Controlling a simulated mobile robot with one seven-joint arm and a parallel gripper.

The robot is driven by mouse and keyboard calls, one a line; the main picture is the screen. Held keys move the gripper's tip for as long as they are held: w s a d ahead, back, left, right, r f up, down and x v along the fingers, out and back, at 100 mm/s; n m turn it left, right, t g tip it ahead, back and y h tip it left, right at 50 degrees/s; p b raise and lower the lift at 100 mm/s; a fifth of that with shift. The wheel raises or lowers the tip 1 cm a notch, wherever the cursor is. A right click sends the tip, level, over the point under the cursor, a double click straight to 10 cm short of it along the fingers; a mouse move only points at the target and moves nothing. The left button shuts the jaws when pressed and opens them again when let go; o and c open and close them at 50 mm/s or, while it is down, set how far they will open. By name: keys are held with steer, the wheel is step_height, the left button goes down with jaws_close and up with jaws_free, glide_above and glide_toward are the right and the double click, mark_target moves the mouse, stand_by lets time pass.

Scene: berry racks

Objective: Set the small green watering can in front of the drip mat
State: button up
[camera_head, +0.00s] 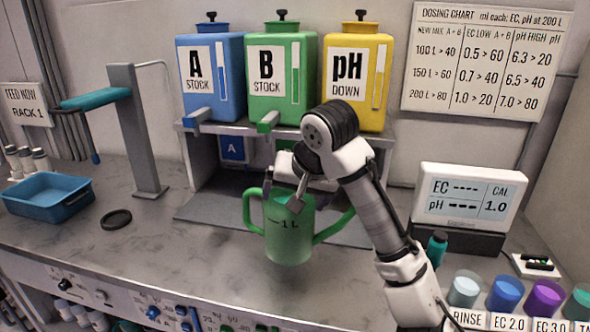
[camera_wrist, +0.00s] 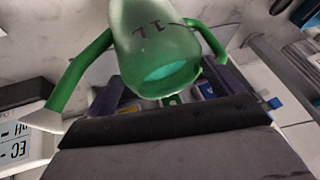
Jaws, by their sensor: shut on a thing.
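The small green watering can (camera_head: 288,232) is translucent, marked 1L, with a green spout to the right and a green handle. It is upright at the front edge of the drip mat (camera_head: 205,207), the dark grey slab under the stock tanks. My gripper (camera_head: 290,198) is shut on the can near its rim. Whether the can's base touches the bench cannot be told. In the wrist view the can (camera_wrist: 158,35) shows upside down at the top, with greenish liquid in its mouth. The can hides part of the mat.
Tanks A (camera_head: 212,75), B (camera_head: 282,80) and pH (camera_head: 357,80) stand on the shelf behind. A meter (camera_head: 468,195), a teal bottle (camera_head: 437,248) and several cups stand right. A blue tray (camera_head: 48,196) and black disc (camera_head: 117,219) lie left. Bench front-left is clear.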

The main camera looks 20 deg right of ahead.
mark_target(295, 227)
steer(key=shift+f, duration=3.8)
steer(key=o, duration=1.7)
steer(key=shift+f, duration=0.1)
steer(key=shift+o, duration=0.2)
steer(key=v, duration=1.2)
steer(key=shift+b, duration=0.3)
